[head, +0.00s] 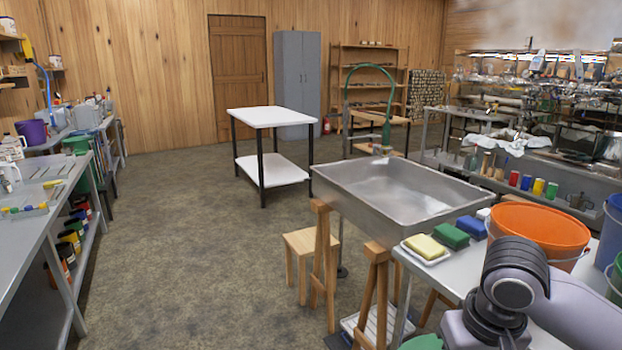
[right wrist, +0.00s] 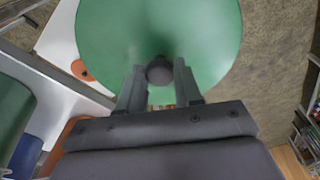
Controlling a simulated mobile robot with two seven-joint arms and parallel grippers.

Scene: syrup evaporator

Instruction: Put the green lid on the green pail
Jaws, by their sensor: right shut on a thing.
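The green lid (right wrist: 159,25) is a round disc with a dark knob (right wrist: 159,70) in its middle, filling the top of the right wrist view. My right gripper (right wrist: 159,78) is shut on this knob, one finger on each side. A piece of the lid (head: 421,342) also shows at the bottom edge of the head view, left of my right arm, beside the table. The green pail (head: 616,278) is only partly in view at the right edge of the head view, and its opening is mostly cut off. The lid is apart from it. My left gripper is out of view.
An orange pail (head: 540,232) and a blue pail (head: 612,230) stand on the right table, near yellow (head: 425,247), green (head: 451,235) and blue sponges (head: 472,227). A metal sink (head: 400,190) is behind. Floor to the left is clear.

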